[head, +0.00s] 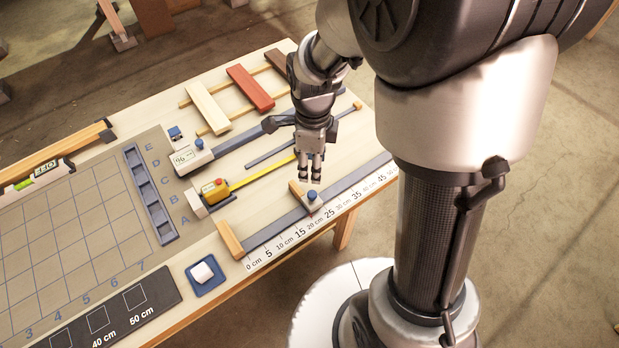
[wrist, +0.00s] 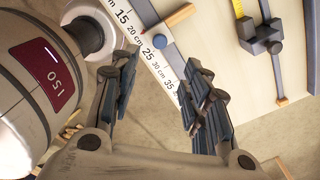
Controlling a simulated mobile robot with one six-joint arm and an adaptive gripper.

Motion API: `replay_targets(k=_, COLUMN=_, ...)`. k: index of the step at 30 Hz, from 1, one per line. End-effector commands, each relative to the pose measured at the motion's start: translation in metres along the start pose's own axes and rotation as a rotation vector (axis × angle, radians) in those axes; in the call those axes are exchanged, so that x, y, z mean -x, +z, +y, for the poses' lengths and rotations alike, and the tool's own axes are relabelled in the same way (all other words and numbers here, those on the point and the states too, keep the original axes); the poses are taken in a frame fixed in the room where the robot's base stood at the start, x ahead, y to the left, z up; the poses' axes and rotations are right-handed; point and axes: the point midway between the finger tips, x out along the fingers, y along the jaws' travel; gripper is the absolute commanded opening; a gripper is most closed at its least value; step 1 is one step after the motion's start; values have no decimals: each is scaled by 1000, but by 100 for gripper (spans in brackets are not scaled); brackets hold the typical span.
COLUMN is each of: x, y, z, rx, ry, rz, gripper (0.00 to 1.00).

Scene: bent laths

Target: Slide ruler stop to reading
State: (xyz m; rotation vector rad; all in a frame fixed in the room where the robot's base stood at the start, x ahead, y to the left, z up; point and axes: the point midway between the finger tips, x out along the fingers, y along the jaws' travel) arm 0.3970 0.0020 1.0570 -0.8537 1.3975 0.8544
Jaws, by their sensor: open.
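The ruler (head: 345,205) lies along the table's front edge, a grey rail beside a white scale marked in cm. The ruler stop (head: 299,191), a wooden bar with a pale slider and a blue knob (head: 312,196), sits across the rail. Its red pointer is close to the 20 cm mark; the exact reading is too small to tell. The stop also shows in the wrist view (wrist: 180,15), with the scale (wrist: 150,55) beside it. My gripper (head: 310,180) is open and empty, fingers down, just behind and apparently above the stop. Both fingers show apart in the wrist view (wrist: 160,92).
A wooden end block (head: 230,239) closes the rail's zero end. A yellow tape measure (head: 214,189) and a grey sliding gauge (head: 187,157) lie behind. A blue tray with a white block (head: 203,273) is at front left. The rail is clear beyond the stop.

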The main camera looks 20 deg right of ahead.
Motion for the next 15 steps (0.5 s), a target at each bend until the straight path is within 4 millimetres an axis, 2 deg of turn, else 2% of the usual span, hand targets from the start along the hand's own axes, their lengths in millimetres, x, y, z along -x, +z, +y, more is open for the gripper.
replay_targets(k=1, x=-16, y=-1, z=1, rx=0, ry=5, rz=3, gripper=43)
replay_targets(k=6, x=-54, y=-1, z=1, rx=1, ry=3, rz=2, gripper=43)
replay_targets(k=15, x=-111, y=0, z=1, rx=2, ry=2, rz=1, gripper=43)
